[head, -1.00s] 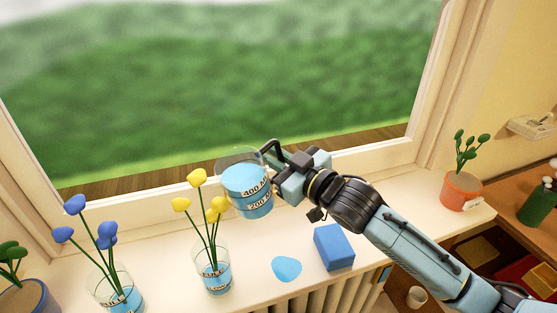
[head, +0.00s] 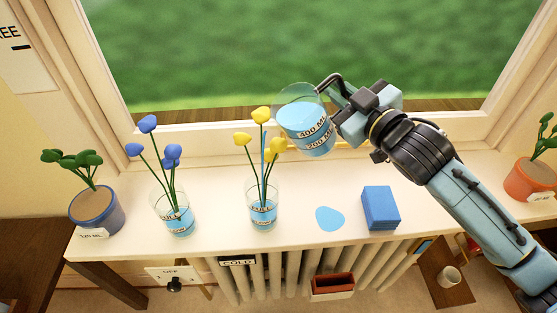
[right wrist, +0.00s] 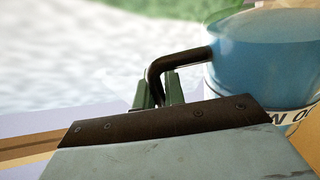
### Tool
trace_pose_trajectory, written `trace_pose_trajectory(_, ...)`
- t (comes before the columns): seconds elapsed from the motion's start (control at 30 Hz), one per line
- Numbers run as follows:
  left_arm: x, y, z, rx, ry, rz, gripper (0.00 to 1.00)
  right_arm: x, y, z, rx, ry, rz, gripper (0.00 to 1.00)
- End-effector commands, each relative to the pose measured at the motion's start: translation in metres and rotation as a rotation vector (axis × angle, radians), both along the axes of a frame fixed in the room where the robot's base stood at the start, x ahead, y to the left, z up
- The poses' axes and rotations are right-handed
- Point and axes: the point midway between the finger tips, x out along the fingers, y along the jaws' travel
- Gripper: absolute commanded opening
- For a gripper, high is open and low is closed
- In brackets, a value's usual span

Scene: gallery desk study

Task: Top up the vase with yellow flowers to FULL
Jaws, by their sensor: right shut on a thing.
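The vase with yellow flowers (head: 262,214) is a clear glass on the white sill, holding blue water and several yellow blooms (head: 260,116). Its printed marks are too small to read surely against the water level. My right gripper (head: 340,97) is shut on the dark handle of a clear measuring jug (head: 305,122) marked 400 and 200. The jug holds blue water and is tilted left, its rim just right of the blooms. A thin blue streak, seemingly poured water, runs down among the stems. The right wrist view shows the handle (right wrist: 180,58) between the fingers. My left gripper is out of view.
A vase with blue flowers (head: 174,217) and a blue plant pot (head: 96,212) stand to the left. A blue puddle (head: 329,218) and a blue block (head: 380,207) lie to the right. An orange pot (head: 532,180) stands far right. The radiator (head: 290,272) is below the sill.

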Motion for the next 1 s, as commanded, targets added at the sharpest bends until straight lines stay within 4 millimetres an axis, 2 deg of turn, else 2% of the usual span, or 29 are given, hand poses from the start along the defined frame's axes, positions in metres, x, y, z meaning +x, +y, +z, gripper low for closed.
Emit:
trace_pose_trajectory(0.27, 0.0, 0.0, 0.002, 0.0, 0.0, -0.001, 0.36, 0.0, 0.0, 0.003, -0.002, -0.005, 0.001, 0.0)
trace_pose_trajectory(0.53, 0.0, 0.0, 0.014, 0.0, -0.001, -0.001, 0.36, -0.001, 0.001, 0.011, -0.036, -0.022, 0.001, 0.0)
trace_pose_trajectory(1.0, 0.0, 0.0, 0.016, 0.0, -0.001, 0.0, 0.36, -0.001, 0.001, 0.013, -0.05, -0.028, 0.001, 0.0)
